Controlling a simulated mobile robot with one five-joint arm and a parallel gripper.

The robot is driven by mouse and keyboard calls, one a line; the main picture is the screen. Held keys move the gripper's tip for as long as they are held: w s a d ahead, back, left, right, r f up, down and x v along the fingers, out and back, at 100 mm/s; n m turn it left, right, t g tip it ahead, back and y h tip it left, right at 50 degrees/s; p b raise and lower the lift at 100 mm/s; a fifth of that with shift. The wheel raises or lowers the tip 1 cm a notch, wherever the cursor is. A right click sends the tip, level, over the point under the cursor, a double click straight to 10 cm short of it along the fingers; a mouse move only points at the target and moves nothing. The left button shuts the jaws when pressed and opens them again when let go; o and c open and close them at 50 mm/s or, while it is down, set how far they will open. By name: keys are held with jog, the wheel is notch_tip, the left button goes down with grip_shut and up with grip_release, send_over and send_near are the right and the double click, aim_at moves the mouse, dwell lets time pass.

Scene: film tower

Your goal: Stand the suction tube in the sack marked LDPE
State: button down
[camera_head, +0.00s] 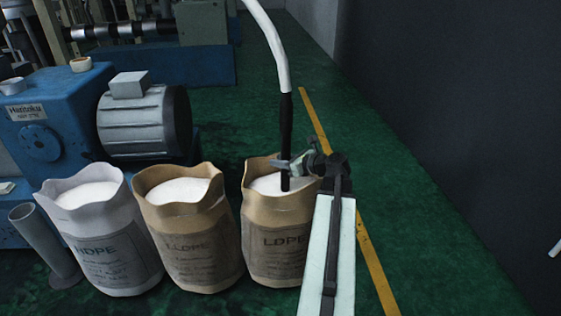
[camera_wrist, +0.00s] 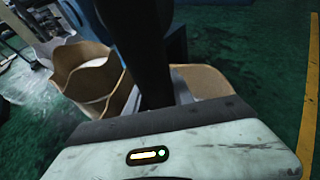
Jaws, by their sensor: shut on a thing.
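The suction tube (camera_head: 286,112) is a black rod with a white hose rising from its top. It stands about upright over the sack marked LDPE (camera_head: 275,257), and its lower end meets the white granules there; how deep it goes I cannot tell. My gripper (camera_head: 287,166) is shut on the tube at the level of the sack's rim. In the wrist view the dark tube (camera_wrist: 146,48) rises in front of my gripper, with the LDPE sack's tan rim (camera_wrist: 212,79) behind it. The tube's lower end is hidden there.
The LLDPE sack (camera_head: 190,247) stands left of the LDPE sack, and the white HDPE sack (camera_head: 104,255) is further left. A grey pipe (camera_head: 45,247) leans by the blue machine (camera_head: 60,105) with its motor. Green floor with a yellow line (camera_head: 372,262) is free at right.

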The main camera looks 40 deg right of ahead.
jog(key=c, duration=1)
grip_release()
jog(key=p+v, duration=0.2)
jog(key=v, duration=0.6)
jog(key=shift+p, duration=0.3)
jog(key=shift+s, duration=0.1)
